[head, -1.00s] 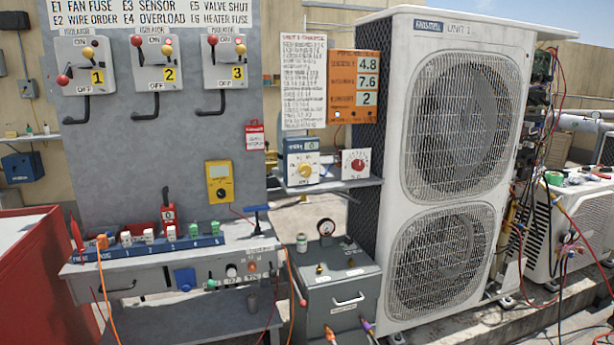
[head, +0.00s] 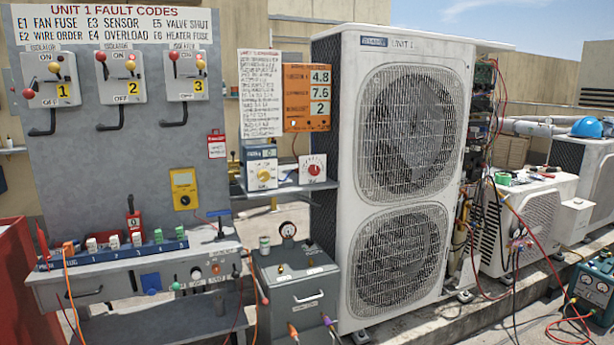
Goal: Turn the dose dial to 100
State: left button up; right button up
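Two small boxes sit side by side on a grey wall shelf (head: 285,188) left of the large white condenser. The left box has a blue top with a small display and a yellow knob (head: 264,176) on a pale panel. The right box is white with a round red dial (head: 314,169). The lettering is too small to tell which one is the dose dial, or what either is set to. Neither of my grippers is in view.
The large condenser (head: 340,190) stands right of the shelf. A grey board with isolator levers (head: 123,88), a yellow meter (head: 184,188) and a fuse bench (head: 130,270) are left. A grey lidded box (head: 298,300) with a gauge stands below the shelf. Hoses and cables lie at right.

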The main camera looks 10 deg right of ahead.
aim_at(263, 175)
jog(key=z, duration=0.05)
jog(key=i, duration=1.05)
jog(key=u, duration=0.4)
